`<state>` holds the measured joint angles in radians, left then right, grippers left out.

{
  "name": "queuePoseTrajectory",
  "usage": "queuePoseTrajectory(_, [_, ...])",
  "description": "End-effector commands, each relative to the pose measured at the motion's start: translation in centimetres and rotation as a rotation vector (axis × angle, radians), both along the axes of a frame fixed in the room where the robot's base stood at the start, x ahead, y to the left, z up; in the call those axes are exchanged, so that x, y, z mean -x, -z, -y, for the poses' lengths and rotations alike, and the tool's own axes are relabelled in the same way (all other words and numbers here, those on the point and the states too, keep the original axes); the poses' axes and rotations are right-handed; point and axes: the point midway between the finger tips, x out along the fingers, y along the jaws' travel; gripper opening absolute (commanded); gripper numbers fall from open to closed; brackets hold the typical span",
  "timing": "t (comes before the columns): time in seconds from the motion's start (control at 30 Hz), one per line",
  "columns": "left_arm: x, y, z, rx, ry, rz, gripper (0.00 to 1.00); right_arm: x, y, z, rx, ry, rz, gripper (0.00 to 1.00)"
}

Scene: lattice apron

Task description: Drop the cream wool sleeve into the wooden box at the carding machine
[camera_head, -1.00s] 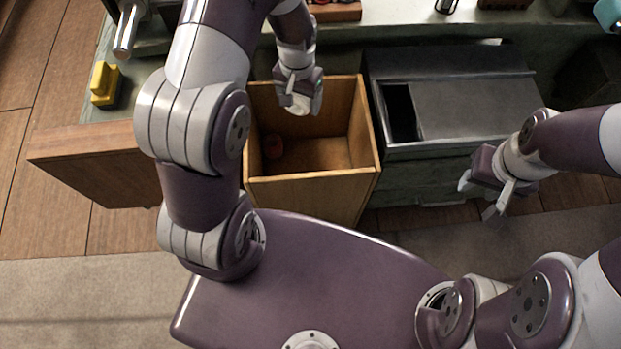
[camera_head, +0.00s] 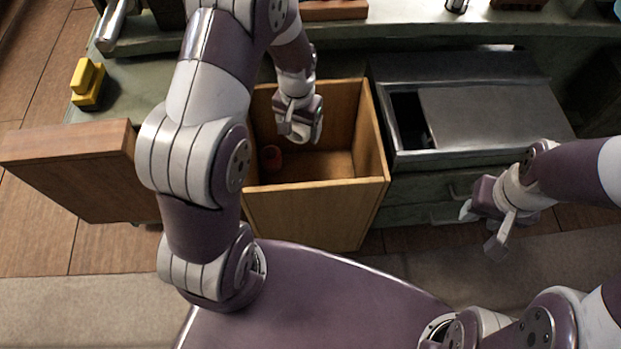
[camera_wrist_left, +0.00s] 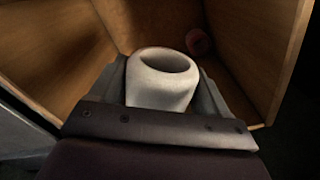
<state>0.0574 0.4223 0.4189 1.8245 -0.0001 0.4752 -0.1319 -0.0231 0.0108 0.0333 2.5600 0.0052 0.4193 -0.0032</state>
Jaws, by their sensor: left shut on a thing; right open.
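The wooden box (camera_head: 312,210) stands open-topped in front of me, and its inside also fills the back of the left wrist view (camera_wrist_left: 150,22). My left gripper (camera_head: 300,130) is over the box opening, pointing down. It is shut on the cream wool sleeve (camera_wrist_left: 162,80), a pale hollow cylinder with its open end showing in the left wrist view. In the head view the sleeve is mostly hidden by the fingers. My right gripper (camera_head: 487,228) is open and empty, to the right of the box and in front of the grey cabinet.
A small red round thing (camera_head: 271,157) lies inside the box at the left. A grey metal unit (camera_head: 480,115) with a dark opening stands right of the box. A wooden panel (camera_head: 70,165) and a yellow block (camera_head: 87,84) are at the left.

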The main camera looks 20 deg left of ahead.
Motion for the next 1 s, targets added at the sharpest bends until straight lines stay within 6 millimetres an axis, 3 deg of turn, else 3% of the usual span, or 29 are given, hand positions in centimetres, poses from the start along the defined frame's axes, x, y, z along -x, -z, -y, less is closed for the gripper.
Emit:
queuePoseTrajectory(0.03, [0.0, 0.0, 0.0, 0.0, 0.0, 0.0, 0.86, 0.0, 0.0, 0.0, 0.0, 0.0, 0.0, 0.43])
queuePoseTrajectory(0.1, [0.0, 0.0, 0.0, 0.0, 0.0, 0.0, 1.0, 0.0, 0.0, 0.0, 0.0, 0.0, 0.0, 0.43])
queuePoseTrajectory(0.37, [0.0, -0.8, 0.0, 0.0, 0.0, 0.001, 1.0, 0.0, -0.5, 0.0, 0.0, 0.0, 0.0, 0.43])
queuePoseTrajectory(0.73, [0.0, -10.2, 0.0, 0.0, 0.0, 0.003, 1.0, 0.0, -4.3, 0.0, 0.0, 0.0, 0.0, 0.43])
queuePoseTrajectory(0.87, [0.0, -12.1, 0.0, 0.0, 0.0, 0.001, 1.0, 0.0, -4.8, 0.0, 0.0, 0.0, 0.0, 0.43])
queuePoseTrajectory(1.0, [0.0, -12.7, 0.0, 0.0, 0.0, 0.0, 1.0, 0.0, -4.9, 0.0, 0.0, 0.0, 0.0, 0.43])
